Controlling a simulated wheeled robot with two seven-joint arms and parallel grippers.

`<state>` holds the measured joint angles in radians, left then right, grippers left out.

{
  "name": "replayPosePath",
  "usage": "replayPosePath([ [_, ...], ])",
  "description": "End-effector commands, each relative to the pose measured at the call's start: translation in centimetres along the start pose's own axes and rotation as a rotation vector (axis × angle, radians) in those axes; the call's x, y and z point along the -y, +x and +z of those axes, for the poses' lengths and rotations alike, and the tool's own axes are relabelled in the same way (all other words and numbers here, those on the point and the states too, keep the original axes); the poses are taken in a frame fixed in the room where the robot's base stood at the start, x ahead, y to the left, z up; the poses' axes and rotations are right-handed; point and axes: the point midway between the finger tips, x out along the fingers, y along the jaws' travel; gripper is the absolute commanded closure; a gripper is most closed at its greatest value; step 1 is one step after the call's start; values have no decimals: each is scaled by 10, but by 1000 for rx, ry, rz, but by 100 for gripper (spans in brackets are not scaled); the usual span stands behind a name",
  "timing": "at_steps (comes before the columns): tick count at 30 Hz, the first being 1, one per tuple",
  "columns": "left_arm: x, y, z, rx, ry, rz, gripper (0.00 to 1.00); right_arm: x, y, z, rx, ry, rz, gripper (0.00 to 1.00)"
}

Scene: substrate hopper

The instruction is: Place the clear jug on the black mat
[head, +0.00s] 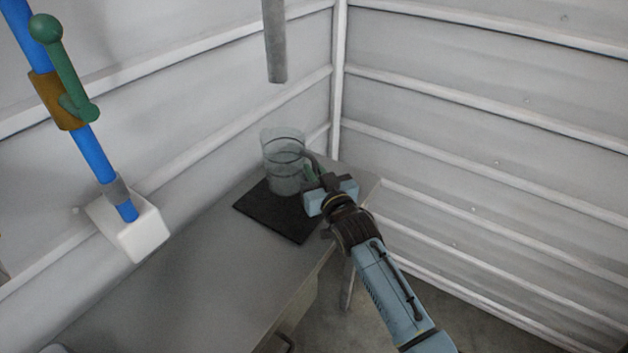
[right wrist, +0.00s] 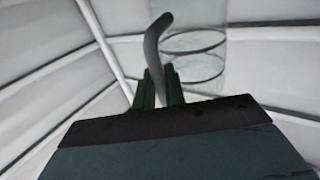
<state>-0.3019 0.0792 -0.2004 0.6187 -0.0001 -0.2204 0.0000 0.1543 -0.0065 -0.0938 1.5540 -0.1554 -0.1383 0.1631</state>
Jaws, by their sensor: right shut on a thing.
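The clear jug (head: 283,160) stands upright over the back part of the black mat (head: 283,217) in the head view. Whether its base touches the mat or hangs slightly above it, I cannot tell. My right gripper (head: 312,174) is at the jug's right side, shut on its dark curved handle. In the right wrist view the handle (right wrist: 155,45) rises between the two fingers (right wrist: 160,88), and the jug's clear wall (right wrist: 195,45) is just behind it. My left gripper is not in view.
The mat lies on a grey bench (head: 190,270) along the left wall. A grey pipe (head: 275,40) hangs above the jug. A blue pipe (head: 85,145) with a green lever (head: 65,70) ends at a white box (head: 135,232). The bench's left part is clear.

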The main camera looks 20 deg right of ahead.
Motion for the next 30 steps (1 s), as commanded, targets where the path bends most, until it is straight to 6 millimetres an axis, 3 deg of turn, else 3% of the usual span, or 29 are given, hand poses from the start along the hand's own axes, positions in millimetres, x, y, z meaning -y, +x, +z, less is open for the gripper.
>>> replayPosePath([
  [4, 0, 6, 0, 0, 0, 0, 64, 0, 0, 21, 1, 2, 0, 100],
  [26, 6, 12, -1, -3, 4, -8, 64, 0, 0, 32, 0, 1, 0, 100],
  [27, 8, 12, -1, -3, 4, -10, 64, 0, 0, 33, 3, 0, 0, 86],
  [30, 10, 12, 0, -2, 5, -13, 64, 0, 0, 34, 3, 0, 0, 72],
])
